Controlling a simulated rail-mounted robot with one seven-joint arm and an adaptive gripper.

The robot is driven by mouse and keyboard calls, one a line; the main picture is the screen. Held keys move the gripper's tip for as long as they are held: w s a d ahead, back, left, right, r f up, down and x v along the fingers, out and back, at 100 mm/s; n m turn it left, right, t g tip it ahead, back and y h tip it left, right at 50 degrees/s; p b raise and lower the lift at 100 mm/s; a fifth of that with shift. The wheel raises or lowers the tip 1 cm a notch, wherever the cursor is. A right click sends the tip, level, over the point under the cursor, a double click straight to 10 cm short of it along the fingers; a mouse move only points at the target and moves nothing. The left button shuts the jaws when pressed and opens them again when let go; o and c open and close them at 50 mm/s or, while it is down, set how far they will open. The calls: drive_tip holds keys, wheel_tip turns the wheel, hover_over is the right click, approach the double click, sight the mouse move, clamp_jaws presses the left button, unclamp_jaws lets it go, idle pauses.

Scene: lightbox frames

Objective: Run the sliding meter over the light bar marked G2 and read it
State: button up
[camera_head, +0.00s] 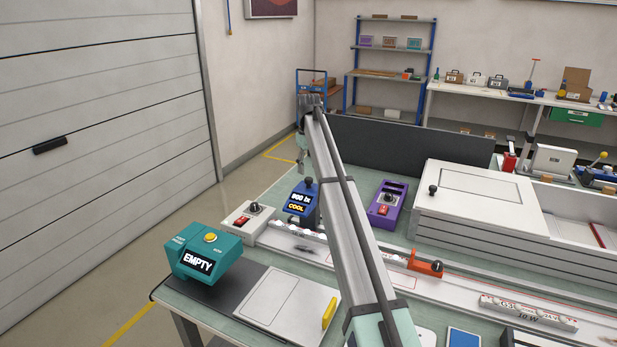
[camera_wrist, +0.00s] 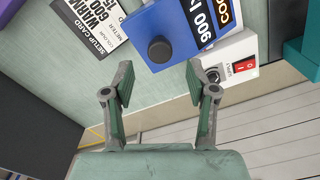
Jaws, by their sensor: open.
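The blue meter (camera_head: 303,205) stands at the back left of the bench behind a light bar; its display reads "900 lx" and "COOL". Its dark round knob shows in the wrist view (camera_wrist: 160,49). My gripper (camera_wrist: 158,72) is open and empty, with the knob beyond and between its fingertips. A light bar (camera_head: 298,233) lies in the channel by the white switch box, its mark unreadable. Another bar (camera_head: 528,312) lies at the front right, its print ending in what looks like "10 W". I cannot tell which bar is G2.
A white box with a red switch (camera_head: 247,218) and a teal unit reading "EMPTY" (camera_head: 205,253) stand at left. A purple box (camera_head: 388,205), an orange end block (camera_head: 425,263) and a white lidded case (camera_head: 480,205) are right of my arm. A setup card (camera_wrist: 92,25) lies beside the meter.

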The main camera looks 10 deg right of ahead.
wheel_tip(320, 180, up, 6)
idle(0.5)
